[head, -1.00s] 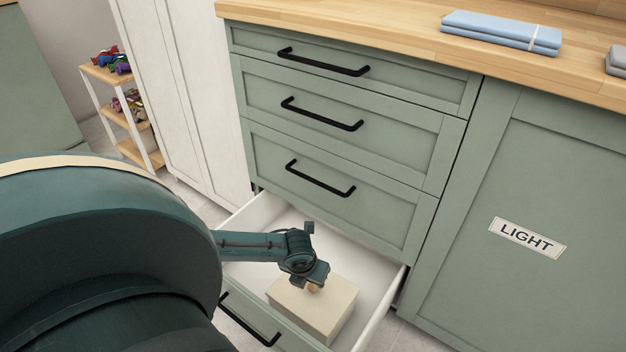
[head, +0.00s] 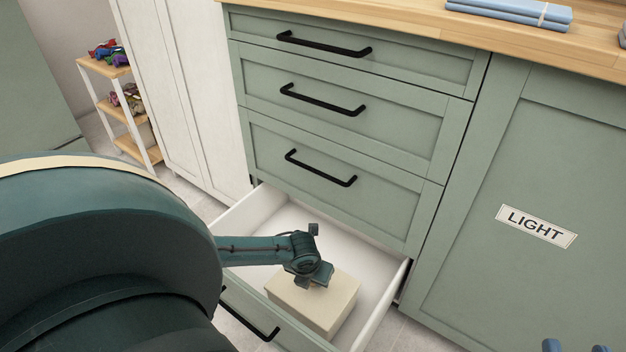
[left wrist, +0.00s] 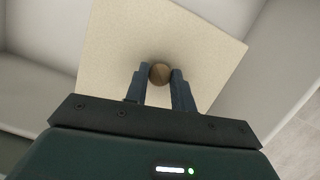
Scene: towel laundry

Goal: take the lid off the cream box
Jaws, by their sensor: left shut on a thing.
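The cream box (head: 325,305) sits in the open bottom drawer (head: 384,305), with its flat lid on top. In the left wrist view the lid (left wrist: 120,45) fills the middle, with a round brown knob (left wrist: 160,73) on it. My left gripper (head: 314,282) is over the lid and hides the knob in the head view. In the left wrist view its fingers (left wrist: 160,82) are shut on the knob, one on each side. I see no gap between lid and box. Two blue fingertips of my right gripper (head: 576,346) show apart at the bottom right edge, with nothing between them.
Green drawer fronts (head: 330,175) with black handles rise behind the open drawer. A cupboard with a LIGHT label (head: 536,226) stands at right. Folded blue towels (head: 510,12) lie on the wooden counter (head: 420,25). The drawer has free floor around the box.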

